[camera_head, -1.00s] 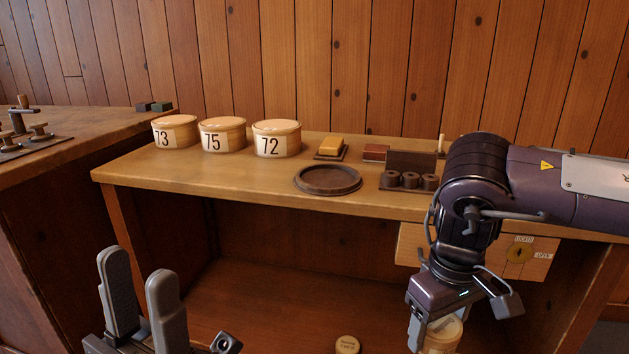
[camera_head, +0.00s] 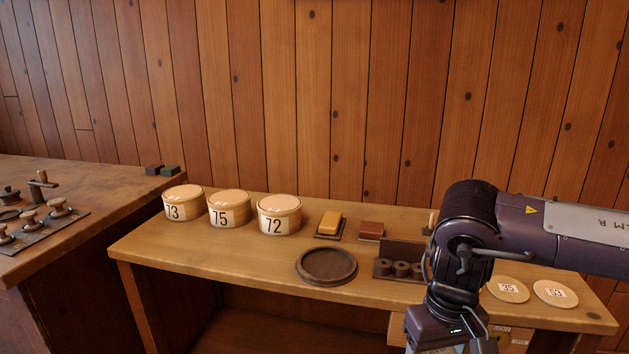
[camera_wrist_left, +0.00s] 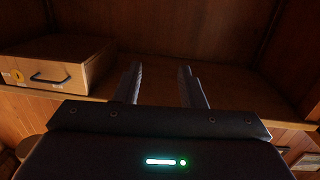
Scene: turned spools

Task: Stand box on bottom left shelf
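Three round cream boxes with lids stand on the tabletop, marked 73 (camera_head: 184,204), 75 (camera_head: 229,210) and 72 (camera_head: 279,216). The space under the table (camera_head: 260,330) shows only in part at the bottom of the head view; its lower shelf is cut off. My left gripper (camera_wrist_left: 160,75) shows in the left wrist view, with its two fingers apart and nothing between them. It faces a dim wooden compartment. My right arm comes down in front of the table in the head view, but its fingers are below the frame, so anything in them is hidden.
A dark round tray (camera_head: 326,266), a yellow block (camera_head: 330,223), a red-brown block (camera_head: 372,230) and a dark spool rack (camera_head: 401,268) are on the table. Round discs marked 35 (camera_head: 508,290) and 53 (camera_head: 556,293) lie at right.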

